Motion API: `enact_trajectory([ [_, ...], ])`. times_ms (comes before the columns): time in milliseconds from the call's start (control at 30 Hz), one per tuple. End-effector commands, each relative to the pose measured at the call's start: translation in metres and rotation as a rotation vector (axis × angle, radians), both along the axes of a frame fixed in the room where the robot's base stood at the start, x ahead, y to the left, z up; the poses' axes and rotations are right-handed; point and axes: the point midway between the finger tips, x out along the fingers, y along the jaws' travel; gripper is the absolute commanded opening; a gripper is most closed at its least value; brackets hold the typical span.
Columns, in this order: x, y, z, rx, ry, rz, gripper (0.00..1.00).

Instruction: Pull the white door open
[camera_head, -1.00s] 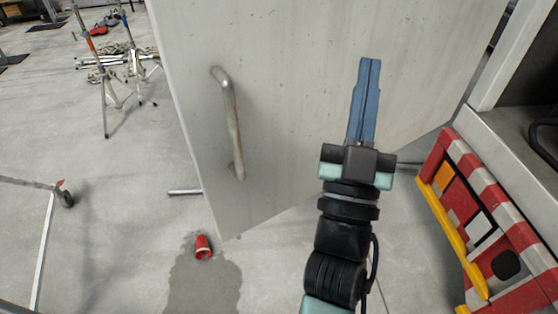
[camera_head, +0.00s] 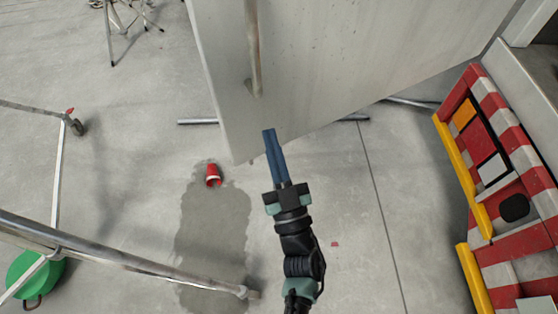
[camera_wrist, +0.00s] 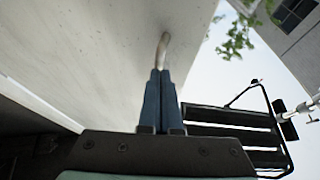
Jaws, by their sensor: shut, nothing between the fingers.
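The white door (camera_head: 330,65) stands at an angle across the top of the head view, with its lower left corner low in the picture. Its metal bar handle (camera_head: 254,50) runs upright near the left edge, and its upper part is cut off there. In the wrist view, the door (camera_wrist: 90,50) fills the upper left, and the handle (camera_wrist: 164,46) shows just beyond the fingertips. My gripper (camera_head: 269,132) has its blue fingers shut and empty, below the handle near the door's lower edge. Whether the fingertips touch the door cannot be told.
A red cup (camera_head: 213,176) lies on a wet patch on the floor. A metal pole (camera_head: 130,258) crosses the lower left, near a green round object (camera_head: 35,275). Red-and-white barriers (camera_head: 500,150) stand on the right. Floor between the wet patch and barriers is mostly clear.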

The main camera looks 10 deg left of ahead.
Motion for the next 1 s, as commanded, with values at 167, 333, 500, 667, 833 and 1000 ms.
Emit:
enact_trajectory([
  [167, 0.028, 0.015, 0.018, 0.000, -0.002, 0.000, 0.00],
  [333, 0.043, 0.023, 0.025, 0.001, 0.000, 0.000, 0.00],
  [500, 0.049, 0.026, 0.027, 0.000, 0.000, -0.001, 0.00],
  [667, 0.049, 0.026, 0.026, 0.000, 0.000, -0.001, 0.00],
  [833, 0.049, 0.027, 0.026, 0.000, -0.001, -0.001, 0.00],
  [1000, 0.062, 0.041, 0.021, 0.007, -0.012, -0.004, 0.00],
])
